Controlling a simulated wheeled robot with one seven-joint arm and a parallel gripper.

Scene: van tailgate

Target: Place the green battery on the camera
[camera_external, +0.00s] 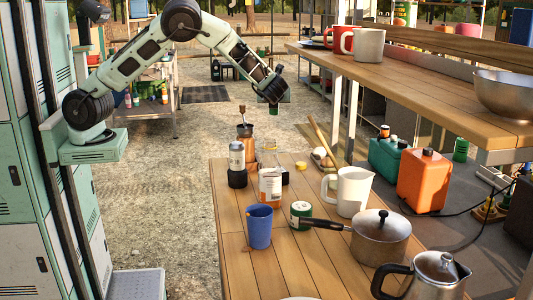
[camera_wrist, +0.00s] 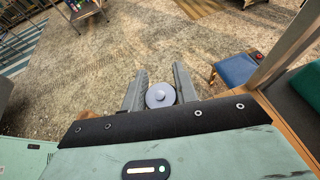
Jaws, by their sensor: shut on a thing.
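My gripper (camera_external: 277,88) is raised in the air beyond the far end of the wooden table, pointing down. It is shut on the green battery (camera_external: 274,108), whose lower part shows as a small dark green shape below the fingers. In the wrist view the battery's round grey end with a small nub (camera_wrist: 160,95) sits between the two grey fingers (camera_wrist: 160,88). I cannot pick out the camera with certainty. A small dark object (camera_external: 285,178) behind the amber-labelled jar (camera_external: 270,187) is mostly hidden and may be it.
The wooden table (camera_external: 235,262) holds a grinder (camera_external: 245,145), a blue cup (camera_external: 259,227), a green tin (camera_external: 300,212), a white pitcher (camera_external: 353,190), a lidded pot (camera_external: 380,240) and a metal kettle (camera_external: 436,276). A raised wooden shelf (camera_external: 440,85) stands at right. Open ground surrounds my gripper.

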